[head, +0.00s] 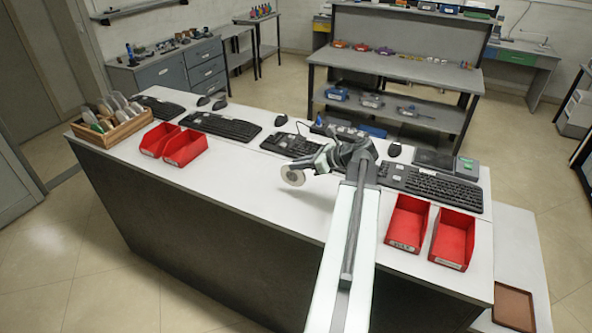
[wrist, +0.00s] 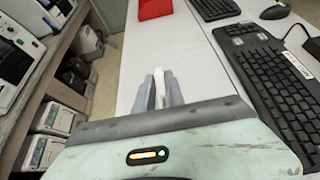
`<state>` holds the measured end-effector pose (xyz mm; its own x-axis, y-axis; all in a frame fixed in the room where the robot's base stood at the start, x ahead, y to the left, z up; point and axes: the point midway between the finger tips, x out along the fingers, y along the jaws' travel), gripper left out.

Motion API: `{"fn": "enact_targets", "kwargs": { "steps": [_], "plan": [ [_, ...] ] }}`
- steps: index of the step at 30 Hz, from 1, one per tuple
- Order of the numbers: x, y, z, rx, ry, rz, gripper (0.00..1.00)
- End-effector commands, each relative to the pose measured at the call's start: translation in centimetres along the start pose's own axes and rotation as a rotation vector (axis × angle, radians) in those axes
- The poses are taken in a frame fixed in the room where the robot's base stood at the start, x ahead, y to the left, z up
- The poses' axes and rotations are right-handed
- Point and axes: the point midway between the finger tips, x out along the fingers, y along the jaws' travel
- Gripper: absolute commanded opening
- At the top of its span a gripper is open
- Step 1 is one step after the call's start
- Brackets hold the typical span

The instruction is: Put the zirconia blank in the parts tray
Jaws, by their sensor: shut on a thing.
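The zirconia blank (head: 292,176) is a white disc with a darker centre, held on edge above the white counter. My gripper (head: 303,168) is shut on it, left of my arm's end. In the wrist view the blank (wrist: 168,89) shows edge-on as a thin white strip between the grey fingers of my gripper (wrist: 161,90). A shallow brown tray (head: 514,308), which looks like the parts tray, lies on a lower white surface at the bottom right, well away from my gripper. No contents show in it.
A wooden rack (head: 127,129) with several discs stands at the counter's left end. Red bins sit beside it (head: 186,147) and at the right (head: 453,240). Keyboards (head: 443,187) line the far edge.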

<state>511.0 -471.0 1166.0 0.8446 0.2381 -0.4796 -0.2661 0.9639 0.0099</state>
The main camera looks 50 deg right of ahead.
Motion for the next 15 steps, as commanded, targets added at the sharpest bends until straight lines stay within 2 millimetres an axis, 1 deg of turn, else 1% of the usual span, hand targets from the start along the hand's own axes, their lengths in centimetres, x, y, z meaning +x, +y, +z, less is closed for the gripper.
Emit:
{"fn": "enact_targets", "kwargs": {
  "steps": [2,3,6,7,9,15],
  "plan": [
    [0.1,-1.0,-0.1,0.002,-0.001,-0.003,0.00],
    [0.5,-1.0,-1.4,0.004,-0.001,-0.007,0.00],
    [1.1,-1.2,-3.4,0.008,-0.001,-0.013,0.00],
    [1.1,-1.3,-3.8,0.008,-0.001,-0.015,0.00],
    [1.2,-1.3,-3.9,0.009,-0.002,-0.016,0.00],
    [1.0,-1.3,-3.5,0.009,-0.001,-0.015,0.00]
  ]
}}
